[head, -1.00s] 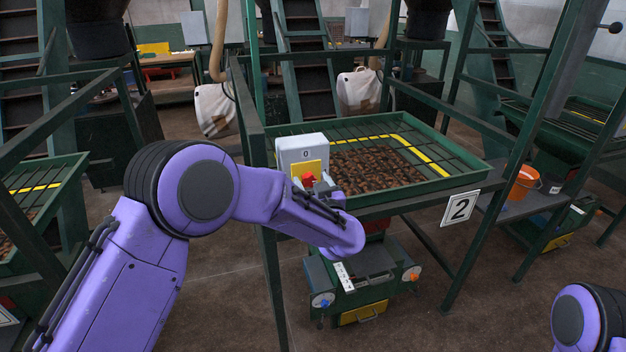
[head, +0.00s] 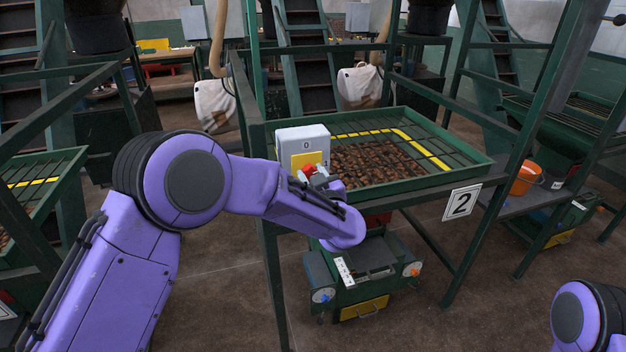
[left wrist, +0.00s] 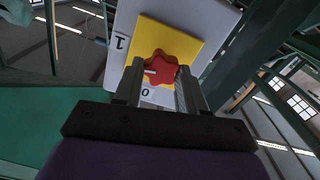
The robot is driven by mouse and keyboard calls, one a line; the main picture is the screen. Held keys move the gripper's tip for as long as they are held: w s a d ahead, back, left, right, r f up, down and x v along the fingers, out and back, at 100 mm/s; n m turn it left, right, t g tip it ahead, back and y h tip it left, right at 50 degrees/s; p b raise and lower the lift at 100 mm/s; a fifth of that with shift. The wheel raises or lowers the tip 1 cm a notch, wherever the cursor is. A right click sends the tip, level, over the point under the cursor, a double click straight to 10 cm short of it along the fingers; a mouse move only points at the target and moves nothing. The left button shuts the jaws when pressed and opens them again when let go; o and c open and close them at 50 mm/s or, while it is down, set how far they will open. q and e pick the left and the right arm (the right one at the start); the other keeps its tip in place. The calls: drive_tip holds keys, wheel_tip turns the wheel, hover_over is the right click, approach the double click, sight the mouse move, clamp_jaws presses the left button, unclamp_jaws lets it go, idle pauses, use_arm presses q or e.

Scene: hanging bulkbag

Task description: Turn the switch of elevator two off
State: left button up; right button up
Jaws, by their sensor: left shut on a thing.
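The switch of elevator two is a pale grey box (head: 303,140) with a yellow plate (head: 309,158) and a red knob (head: 309,169). It is mounted at the left front of the green tray marked 2. My left gripper (head: 316,178) is at the knob. In the left wrist view, the fingers of my left gripper (left wrist: 160,75) are shut on the star-shaped red knob (left wrist: 162,67), whose white mark points left, between the 1 and the 0. My right gripper is out of view.
The green tray (head: 478,170) of brown pieces stands behind and right of the box, with a number 2 sign (head: 461,203) on its frame. A green post (head: 272,285) stands below the box. A green machine (head: 365,275) is underneath. An orange bucket (head: 525,179) stands right.

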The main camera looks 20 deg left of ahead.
use_arm(q)
drive_tip(key=n+b, duration=0.1)
drive_tip(key=n, duration=0.1)
drive_tip(key=n+b, duration=0.4)
drive_tip(key=shift+a+f, duration=0.1)
drive_tip(key=shift+f, duration=0.15)
drive_tip(key=n+b, duration=0.7)
drive_tip(key=shift+f, duration=0.1)
drive_tip(key=shift+s+n+b, duration=0.1)
drive_tip(key=shift+n+b, duration=1.15)
drive_tip(key=shift+n, duration=0.05)
drive_tip(key=o, duration=1.1)
drive_tip(key=shift+c, duration=0.2)
drive_tip(key=shift+r, duration=0.2)
